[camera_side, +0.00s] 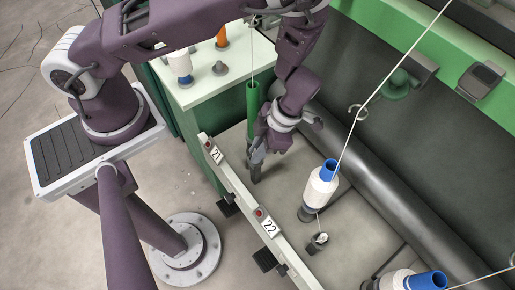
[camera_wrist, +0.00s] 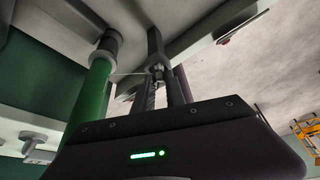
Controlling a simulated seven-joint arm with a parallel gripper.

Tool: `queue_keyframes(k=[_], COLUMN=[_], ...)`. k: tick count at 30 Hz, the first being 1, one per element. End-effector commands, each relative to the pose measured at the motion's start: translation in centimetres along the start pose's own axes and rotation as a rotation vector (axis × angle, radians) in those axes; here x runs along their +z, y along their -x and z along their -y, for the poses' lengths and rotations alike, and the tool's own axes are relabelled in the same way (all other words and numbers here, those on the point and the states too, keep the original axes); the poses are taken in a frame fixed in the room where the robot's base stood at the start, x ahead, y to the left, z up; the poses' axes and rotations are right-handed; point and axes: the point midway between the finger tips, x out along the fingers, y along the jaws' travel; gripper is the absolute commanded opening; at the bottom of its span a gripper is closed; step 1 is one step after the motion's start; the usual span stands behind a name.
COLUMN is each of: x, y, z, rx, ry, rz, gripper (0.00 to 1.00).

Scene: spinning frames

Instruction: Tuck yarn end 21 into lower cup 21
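My gripper (camera_side: 256,172) points down beside the rail at the label 21 (camera_side: 215,154). A green tube (camera_side: 253,108) stands upright just behind it; it also shows left of the fingers in the wrist view (camera_wrist: 88,105), with a grey collar at its far end. A thin pale yarn end (camera_wrist: 130,74) runs from near the collar to my fingertips (camera_wrist: 158,73). The fingers are close together and appear shut on the yarn. Lower cup 21 cannot be made out clearly; my gripper may cover it in the side view.
At the label 22 (camera_side: 270,228), a white bobbin with a blue top (camera_side: 322,184) stands near a small grey cup (camera_side: 318,241). A long dark roller (camera_side: 370,165) lies to the right. The pale rail (camera_side: 240,190) with red buttons runs along the front.

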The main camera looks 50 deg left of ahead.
Motion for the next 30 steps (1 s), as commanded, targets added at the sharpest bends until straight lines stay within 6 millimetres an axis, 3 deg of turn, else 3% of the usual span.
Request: queue_keyframes(k=[1,3,12,22,30], x=[0.0,0.0,0.0,0.1,0.0], y=[0.0,0.0,0.2,6.1,7.1], z=[0.0,0.0,0.0,0.0,0.0], rx=[0.0,0.0,0.0,0.0,0.001], ry=[0.0,0.0,0.0,-0.001,-0.001], rz=[0.0,0.0,0.001,0.004,0.0], gripper=[0.26,0.4,0.4,0.4,0.4])
